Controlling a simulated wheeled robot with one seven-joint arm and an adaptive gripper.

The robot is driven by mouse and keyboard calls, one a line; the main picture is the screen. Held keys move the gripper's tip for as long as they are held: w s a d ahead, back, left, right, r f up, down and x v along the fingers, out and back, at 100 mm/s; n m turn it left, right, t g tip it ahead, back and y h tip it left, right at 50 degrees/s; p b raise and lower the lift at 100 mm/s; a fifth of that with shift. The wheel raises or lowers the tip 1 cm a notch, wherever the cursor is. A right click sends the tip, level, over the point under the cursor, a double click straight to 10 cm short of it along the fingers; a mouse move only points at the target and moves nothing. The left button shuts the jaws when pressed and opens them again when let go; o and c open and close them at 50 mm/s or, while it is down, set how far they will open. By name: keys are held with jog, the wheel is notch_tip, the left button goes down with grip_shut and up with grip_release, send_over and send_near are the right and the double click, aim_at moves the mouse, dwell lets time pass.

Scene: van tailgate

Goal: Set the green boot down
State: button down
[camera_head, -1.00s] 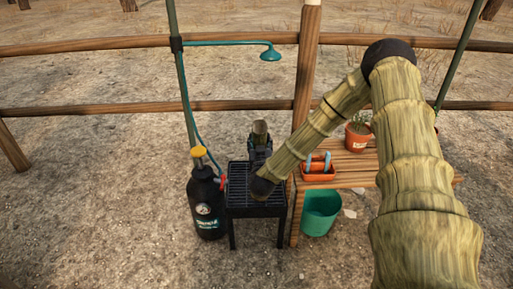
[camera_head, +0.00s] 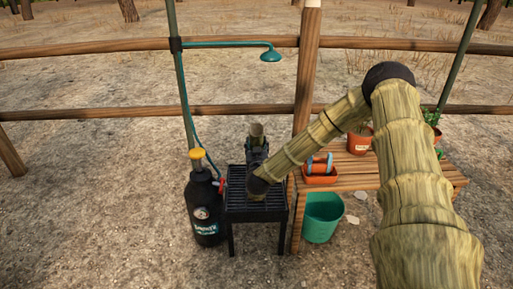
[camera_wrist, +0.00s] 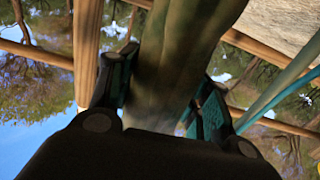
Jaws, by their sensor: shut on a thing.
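The green boot (camera_wrist: 180,60) is olive green and fills the middle of the wrist view, between the two dark fingers of my gripper (camera_wrist: 165,95). My gripper is shut on it. In the head view, my gripper (camera_head: 257,146) is over the back of a black slatted stand (camera_head: 262,208), and a small olive part of the boot (camera_head: 257,130) shows at its far end. My wrist hides part of the stand. I cannot tell whether the boot touches anything below it.
A black sprayer bottle (camera_head: 205,210) with a yellow cap stands close left of the stand. A green bucket (camera_head: 322,215) is below. A wooden post (camera_head: 307,65) rises behind.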

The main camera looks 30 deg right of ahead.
jog(key=c, duration=0.7)
grip_release()
jog(key=shift+f, duration=0.1)
